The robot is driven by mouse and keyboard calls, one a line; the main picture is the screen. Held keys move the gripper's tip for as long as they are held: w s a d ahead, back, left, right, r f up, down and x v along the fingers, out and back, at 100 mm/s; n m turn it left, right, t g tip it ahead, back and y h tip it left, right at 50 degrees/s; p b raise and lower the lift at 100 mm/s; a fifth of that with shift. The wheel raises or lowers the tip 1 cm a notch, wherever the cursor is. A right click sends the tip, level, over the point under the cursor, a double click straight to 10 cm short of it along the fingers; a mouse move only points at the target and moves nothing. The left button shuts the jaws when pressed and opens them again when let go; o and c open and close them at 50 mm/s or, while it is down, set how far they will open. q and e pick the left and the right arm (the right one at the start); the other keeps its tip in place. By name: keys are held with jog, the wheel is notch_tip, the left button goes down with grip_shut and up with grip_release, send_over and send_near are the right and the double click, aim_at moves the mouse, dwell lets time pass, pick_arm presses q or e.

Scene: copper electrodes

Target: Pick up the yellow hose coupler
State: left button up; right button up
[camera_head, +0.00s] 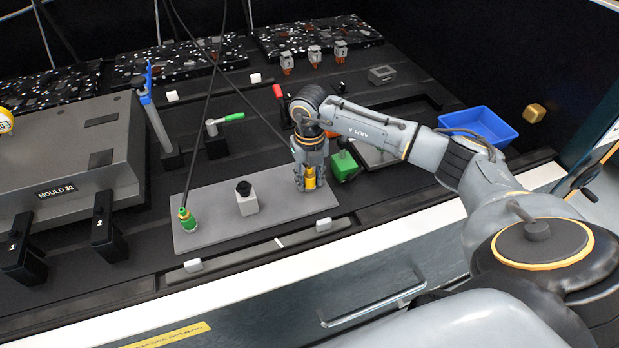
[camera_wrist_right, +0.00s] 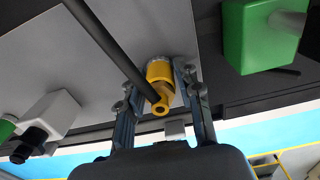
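The yellow hose coupler (camera_head: 310,178) stands upright at the right end of a grey plate (camera_head: 270,209). My right gripper (camera_head: 311,182) points down over it, its fingers on both sides. In the right wrist view the coupler (camera_wrist_right: 160,76) sits between the fingertips, which look closed against its sides. A dark hose (camera_wrist_right: 105,42) crosses in front of the coupler there. The coupler still appears to be at the plate. My left gripper is not in view.
A green block (camera_head: 344,166) is close to the right gripper's right. A blue bin (camera_head: 478,125) lies farther right. Hoses hang across the left side.

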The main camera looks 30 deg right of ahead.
grip_shut()
